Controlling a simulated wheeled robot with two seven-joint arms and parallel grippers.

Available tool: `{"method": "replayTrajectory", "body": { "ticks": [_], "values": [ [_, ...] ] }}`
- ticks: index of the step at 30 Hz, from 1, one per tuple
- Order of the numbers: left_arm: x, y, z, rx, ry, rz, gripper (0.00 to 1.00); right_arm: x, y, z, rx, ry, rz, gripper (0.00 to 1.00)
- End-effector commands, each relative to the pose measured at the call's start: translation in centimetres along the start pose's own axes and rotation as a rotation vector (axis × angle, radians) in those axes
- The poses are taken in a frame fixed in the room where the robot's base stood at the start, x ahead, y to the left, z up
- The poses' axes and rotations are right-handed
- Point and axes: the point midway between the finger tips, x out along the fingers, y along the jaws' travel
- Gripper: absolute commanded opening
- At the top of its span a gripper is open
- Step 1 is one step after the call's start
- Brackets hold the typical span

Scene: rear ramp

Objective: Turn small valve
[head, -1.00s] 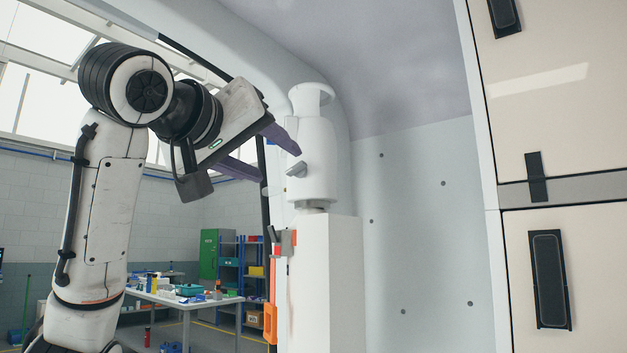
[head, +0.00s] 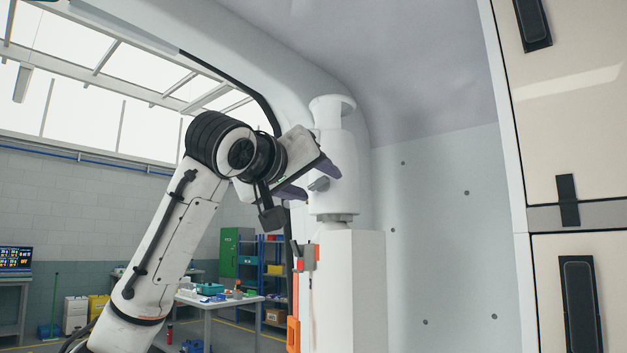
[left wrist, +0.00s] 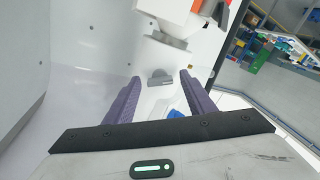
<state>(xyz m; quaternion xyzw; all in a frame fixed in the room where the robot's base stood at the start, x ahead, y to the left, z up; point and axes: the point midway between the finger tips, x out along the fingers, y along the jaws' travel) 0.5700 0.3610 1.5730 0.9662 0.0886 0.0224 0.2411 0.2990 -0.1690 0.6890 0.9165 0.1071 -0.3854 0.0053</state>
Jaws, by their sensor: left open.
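The small valve (head: 319,184) is a grey handle on the front of a white canister (head: 332,145), which stands upright on a white pedestal (head: 352,285). My left gripper (head: 308,181) is open, with its purple fingers pointing at the canister, one above and one below the valve's level. In the left wrist view the valve (left wrist: 160,77) shows between and just beyond the two fingertips (left wrist: 161,84), with white surface behind it. I cannot tell whether the fingers touch anything. My right gripper is not in view.
An orange and grey fixture (head: 305,257) is on the left side of the pedestal. A panelled wall with black handles (head: 580,300) is at the right. A table (head: 215,303) with several items and blue shelves (head: 272,262) stand far behind at the left.

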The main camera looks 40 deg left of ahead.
Motion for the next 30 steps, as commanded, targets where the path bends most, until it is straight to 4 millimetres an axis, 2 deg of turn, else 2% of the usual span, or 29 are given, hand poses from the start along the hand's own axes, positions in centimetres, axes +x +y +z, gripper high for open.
{"method": "replayTrajectory", "body": {
  "ticks": [2, 9, 20, 30],
  "values": [
    [-0.01, -0.03, 0.01, 0.0, 0.0, -0.001, 0.5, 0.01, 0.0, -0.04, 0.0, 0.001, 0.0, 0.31],
    [-0.03, -0.03, 0.0, 0.0, 0.0, -0.001, 0.1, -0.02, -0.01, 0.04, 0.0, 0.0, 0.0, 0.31],
    [-0.01, -0.04, 0.05, 0.055, -0.001, -0.001, 0.09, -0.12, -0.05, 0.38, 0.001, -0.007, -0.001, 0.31],
    [-0.01, 0.0, 0.07, 0.298, -0.002, 0.0, 0.09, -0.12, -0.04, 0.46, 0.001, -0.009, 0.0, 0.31]
  ]
}}
